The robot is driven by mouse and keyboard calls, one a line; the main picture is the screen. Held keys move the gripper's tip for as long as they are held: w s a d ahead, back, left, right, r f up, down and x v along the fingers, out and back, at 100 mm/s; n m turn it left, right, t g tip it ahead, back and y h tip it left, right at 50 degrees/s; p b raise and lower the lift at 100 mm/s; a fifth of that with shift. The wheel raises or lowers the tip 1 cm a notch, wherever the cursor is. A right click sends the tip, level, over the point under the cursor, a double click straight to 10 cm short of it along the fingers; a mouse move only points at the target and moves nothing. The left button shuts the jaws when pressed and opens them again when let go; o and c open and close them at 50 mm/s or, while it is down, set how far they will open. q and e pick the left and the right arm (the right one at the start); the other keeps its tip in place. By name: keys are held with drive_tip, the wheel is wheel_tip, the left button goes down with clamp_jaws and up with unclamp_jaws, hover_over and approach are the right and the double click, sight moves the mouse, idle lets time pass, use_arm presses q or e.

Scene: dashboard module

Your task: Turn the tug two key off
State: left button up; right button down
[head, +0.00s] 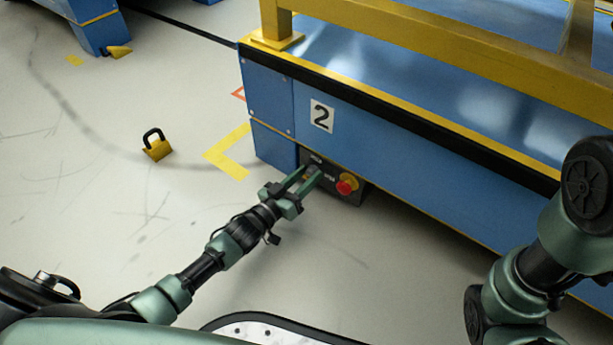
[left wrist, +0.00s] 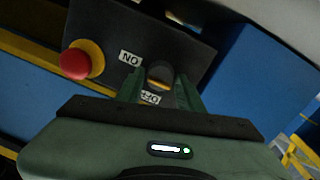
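The blue tug with a "2" label (head: 322,116) has a dark control panel (head: 349,192) low on its side. In the left wrist view the panel (left wrist: 112,24) appears upside down, with an "ON" label (left wrist: 130,58) and an "OFF" label (left wrist: 150,98). Between the labels is the round key switch (left wrist: 160,73), partly in shadow; its exact angle is hard to tell. My left gripper (head: 309,175) reaches the panel. Its two fingers (left wrist: 161,88) are apart, one on each side of the switch; no contact is clear. My right arm shows at the right, its gripper out of view.
A red emergency button on a yellow collar (head: 346,185) sits beside the switch; it also shows in the left wrist view (left wrist: 77,62). A yellow railing (head: 440,45) tops the tug. The floor left of the tug is mostly clear.

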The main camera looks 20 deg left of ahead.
use_arm(q)
clamp_jaws()
